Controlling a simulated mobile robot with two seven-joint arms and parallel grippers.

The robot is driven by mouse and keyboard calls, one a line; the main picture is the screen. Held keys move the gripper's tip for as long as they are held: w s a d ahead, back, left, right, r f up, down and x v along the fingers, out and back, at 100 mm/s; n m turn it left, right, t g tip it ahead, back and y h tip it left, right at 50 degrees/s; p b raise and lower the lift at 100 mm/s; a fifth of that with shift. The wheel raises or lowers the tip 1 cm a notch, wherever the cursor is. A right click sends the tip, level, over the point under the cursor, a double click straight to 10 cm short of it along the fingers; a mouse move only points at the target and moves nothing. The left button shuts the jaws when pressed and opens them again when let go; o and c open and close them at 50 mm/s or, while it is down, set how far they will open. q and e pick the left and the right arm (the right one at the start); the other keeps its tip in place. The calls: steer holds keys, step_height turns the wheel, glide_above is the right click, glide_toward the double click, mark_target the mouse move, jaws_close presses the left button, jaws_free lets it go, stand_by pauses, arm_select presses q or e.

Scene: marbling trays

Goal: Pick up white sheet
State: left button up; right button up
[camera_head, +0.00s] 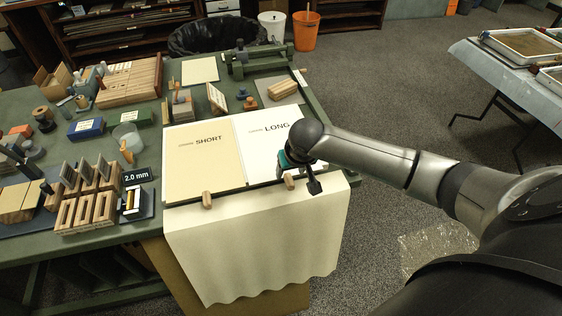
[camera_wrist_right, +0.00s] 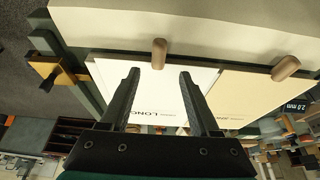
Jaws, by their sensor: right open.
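The white sheet (camera_head: 258,150), marked "LONG", lies flat at the right of the green bench, beside a cream sheet (camera_head: 190,170) marked "SHORT". My right gripper (camera_head: 296,166) is over the white sheet's front right part. In the right wrist view the gripper (camera_wrist_right: 159,75) is open, its two dark fingers over the white sheet (camera_wrist_right: 160,95) with nothing between them. A small wooden peg (camera_wrist_right: 159,53) stands by the sheet's front edge, just beyond the fingertips. My arm hides the sheet's right part in the head view. My left gripper is not in view.
A cream cloth (camera_head: 255,245) hangs over the bench's front edge. Another wooden peg (camera_head: 207,199) stands before the cream sheet. A yellow clamp (camera_wrist_right: 45,75) is at the bench corner. Blocks, a cup (camera_head: 127,140) and racks crowd the left.

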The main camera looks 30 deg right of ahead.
mark_target(289, 178)
steer(key=shift+b+x, duration=0.9)
steer(key=shift+x, duration=1.65)
steer(key=shift+d, duration=0.15)
jaws_close()
